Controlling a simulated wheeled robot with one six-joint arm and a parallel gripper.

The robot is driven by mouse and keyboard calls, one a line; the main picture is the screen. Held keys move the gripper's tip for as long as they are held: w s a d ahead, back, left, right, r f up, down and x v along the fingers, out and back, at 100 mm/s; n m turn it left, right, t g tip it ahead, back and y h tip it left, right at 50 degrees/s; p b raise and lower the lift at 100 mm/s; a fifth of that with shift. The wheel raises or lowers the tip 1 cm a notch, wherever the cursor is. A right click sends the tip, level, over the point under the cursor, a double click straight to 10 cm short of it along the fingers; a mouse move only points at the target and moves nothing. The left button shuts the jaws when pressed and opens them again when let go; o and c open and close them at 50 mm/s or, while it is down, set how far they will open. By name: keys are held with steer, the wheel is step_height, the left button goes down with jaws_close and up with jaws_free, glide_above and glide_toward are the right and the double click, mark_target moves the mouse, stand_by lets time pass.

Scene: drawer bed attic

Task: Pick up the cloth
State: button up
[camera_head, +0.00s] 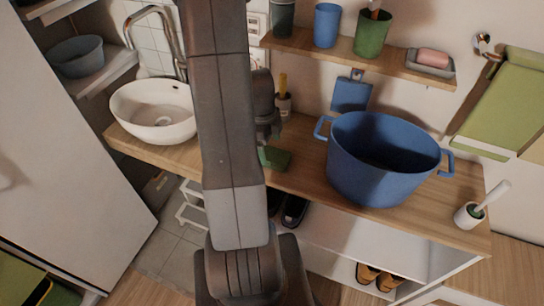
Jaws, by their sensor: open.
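A small dark green piece (274,158), which looks like a folded cloth, lies on the wooden counter just right of my arm. My arm hides part of its left side. My gripper (268,136) is open and points down just above and behind this green piece in the picture. I cannot tell whether the fingers touch it. A larger light green cloth or towel (508,100) hangs at the wall on the right, well away from my gripper.
A white basin (155,108) stands left on the counter (305,165). A big blue pot (375,165) stands close on the right. A brush in a white holder (470,214) is at the right end. A shelf (350,62) with cups and soap (433,57) hangs above.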

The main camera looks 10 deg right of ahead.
mark_target(272, 154)
steer(key=shift+d+f+p, duration=0.2)
steer(key=shift+f+p, duration=0.1)
steer(key=shift+f, duration=0.95)
steer(key=shift+d+f+p, duration=0.2)
steer(key=shift+f+p, duration=0.1)
steer(key=shift+f, duration=0.95)
steer(key=c, duration=1.1)
steer(key=shift+o, duration=0.2)
steer(key=shift+r+b, duration=0.6)
steer(key=shift+r, duration=4.45)
steer(key=o, duration=0.3)
